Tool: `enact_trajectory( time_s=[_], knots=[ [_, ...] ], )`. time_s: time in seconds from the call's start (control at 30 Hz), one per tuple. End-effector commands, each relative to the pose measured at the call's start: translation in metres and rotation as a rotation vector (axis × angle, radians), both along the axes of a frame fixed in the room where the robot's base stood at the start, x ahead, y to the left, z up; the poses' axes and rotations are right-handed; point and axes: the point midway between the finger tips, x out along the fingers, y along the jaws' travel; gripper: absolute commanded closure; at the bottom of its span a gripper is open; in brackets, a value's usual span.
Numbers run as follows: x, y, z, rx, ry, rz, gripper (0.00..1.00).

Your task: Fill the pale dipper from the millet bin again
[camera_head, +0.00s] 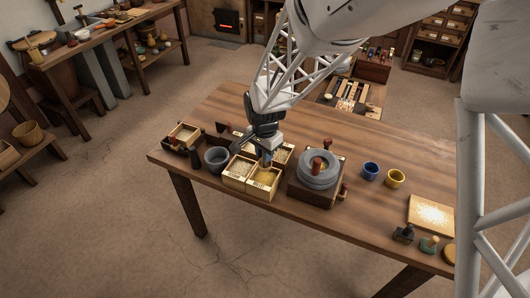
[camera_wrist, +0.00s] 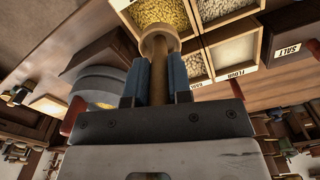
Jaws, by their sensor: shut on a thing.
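My gripper (camera_head: 266,151) is over the group of grain bins on the table, pointing down. In the wrist view, my gripper (camera_wrist: 157,62) is shut on the wooden handle of the pale dipper (camera_wrist: 160,39). The dipper's round head is at the bin of yellow grain, which looks like the millet bin (camera_wrist: 124,4). I cannot tell whether the head touches the grain or what is inside it. In the head view, the yellow-grain bin (camera_head: 262,192) is at the front right of the group; the dipper is small and mostly hidden there.
Other bins stand against it, including a front-left bin (camera_head: 235,182). A grey bowl (camera_head: 215,158) is left, and the stone quern (camera_head: 320,172) close on the right. A blue cup (camera_head: 371,171), a yellow cup (camera_head: 396,178) and a pale board (camera_head: 432,213) are farther right.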

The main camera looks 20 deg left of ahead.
Motion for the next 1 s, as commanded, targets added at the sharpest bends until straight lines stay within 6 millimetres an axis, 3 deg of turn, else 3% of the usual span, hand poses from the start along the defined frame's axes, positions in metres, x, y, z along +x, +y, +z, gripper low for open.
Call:
enact_trajectory(
  time_s=[0.37, 1.0],
  knots=[
    [0.0, 0.0, -0.011, -0.001, 0.001, 0.0, 1.0],
    [0.0, 0.0, -0.047, -0.001, 0.001, 0.0, 1.0]
  ],
)
